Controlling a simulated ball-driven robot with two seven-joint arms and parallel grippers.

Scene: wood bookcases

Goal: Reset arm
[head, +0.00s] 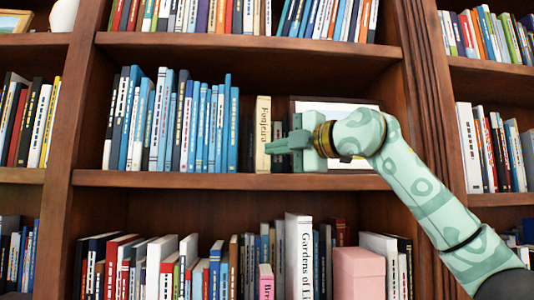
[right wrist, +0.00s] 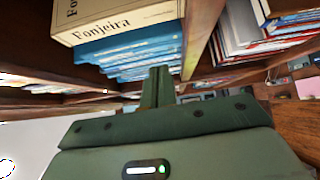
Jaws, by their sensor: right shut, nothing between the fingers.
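My right gripper (head: 272,147) is in front of the middle shelf of the bookcase, its arm coming in from the right. Its fingers are shut with nothing between them, and they point left. In the right wrist view the closed fingers (right wrist: 158,86) stand upright in the middle of the picture. A cream book marked "Fonjeira" (head: 263,115) stands upright on the shelf behind the fingertips. It also shows in the right wrist view (right wrist: 115,20). I cannot tell whether the fingers touch it. My left gripper is not in view.
A row of blue books (head: 205,125) stands left of the cream book. A white framed panel (head: 350,104) is partly hidden behind my wrist. The middle shelf (head: 220,181) runs below the gripper. A pink box (head: 359,275) stands on the lower shelf. Wooden uprights (head: 424,80) divide the bays.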

